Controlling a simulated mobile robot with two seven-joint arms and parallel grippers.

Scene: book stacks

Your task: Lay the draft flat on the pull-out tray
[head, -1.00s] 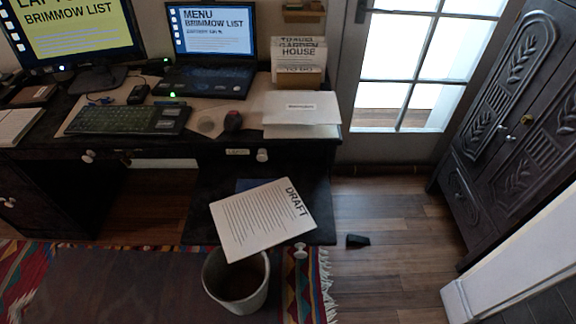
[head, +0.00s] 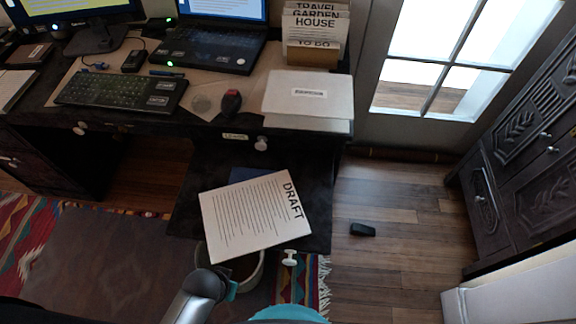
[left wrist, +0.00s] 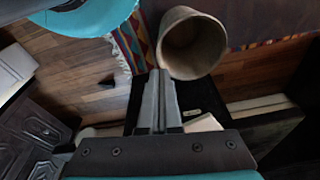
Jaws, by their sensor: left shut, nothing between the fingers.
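The draft (head: 252,217) is a white printed sheet on the dark pull-out tray (head: 318,226) below the desk in the head view. It lies turned at an angle, and its near left corner sticks out past the tray's front edge, over the bin. A blue item (head: 243,174) shows partly behind it. My left gripper (left wrist: 160,78) is shut and empty in the left wrist view, with its tips beside the bin's rim. A pale patch by the fingers may be the draft; I cannot tell. My right gripper is not in view.
A bin (head: 250,272) stands on the rug under the tray's front; it also shows in the left wrist view (left wrist: 190,45). A white knob (head: 290,258) is on the tray front. A small black object (head: 362,229) lies on the floor.

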